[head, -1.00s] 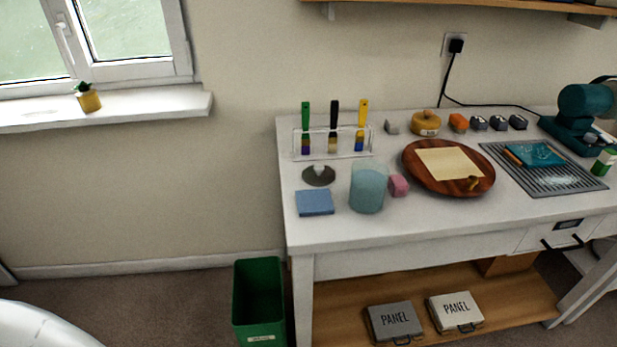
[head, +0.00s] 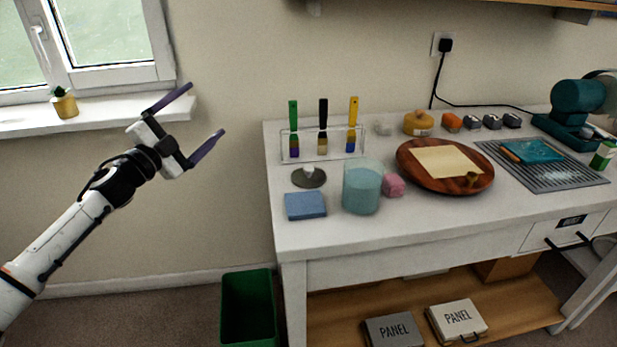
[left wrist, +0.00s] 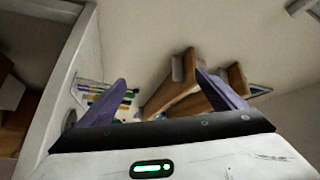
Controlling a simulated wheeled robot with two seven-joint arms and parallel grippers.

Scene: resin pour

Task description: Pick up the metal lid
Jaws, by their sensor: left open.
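The metal lid (head: 309,178) is a dark grey disc with a pale knob on top. It lies on the left part of the white workbench, between the brush rack and the blue block. My left gripper (head: 207,118) is open and empty. It is in the air left of the bench, in front of the wall and clear of the lid. The left wrist view shows its two purple fingers (left wrist: 165,95) spread apart, with the bench edge at left. My right gripper is not in view.
A rack with three brushes (head: 322,146) stands behind the lid. A green bin (head: 247,310) stands below.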

